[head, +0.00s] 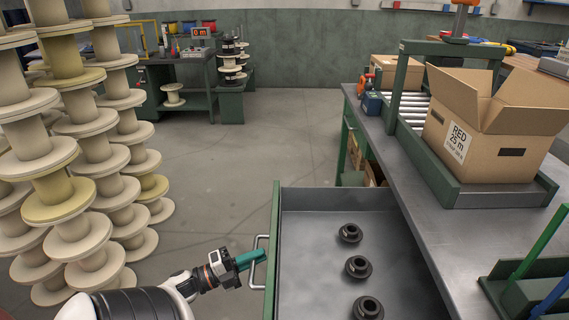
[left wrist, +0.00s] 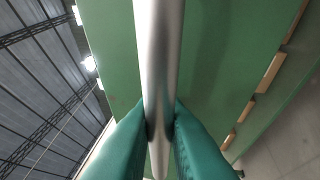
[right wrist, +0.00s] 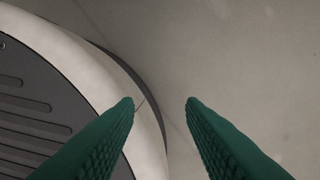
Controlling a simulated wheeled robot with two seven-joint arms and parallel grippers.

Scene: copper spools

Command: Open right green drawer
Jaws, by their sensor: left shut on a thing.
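The green drawer (head: 274,240) is pulled out from under the metal workbench at the lower middle of the head view. Its grey inside shows, with several black flanged parts (head: 358,267) lying on its floor. A silver bar handle (head: 256,262) is on its front, at the left. My left gripper (head: 262,256) is at this handle, its teal fingers shut on the bar. The left wrist view shows the handle (left wrist: 158,60) running between the two fingers, with the green drawer front behind. My right gripper (right wrist: 161,101) is open and empty above the floor in the right wrist view.
Stacks of cream spools (head: 75,150) stand on the floor to the left. The workbench (head: 420,225) at right carries a green-framed roller conveyor and an open cardboard box (head: 495,125). Grey floor (head: 270,130) is free between them.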

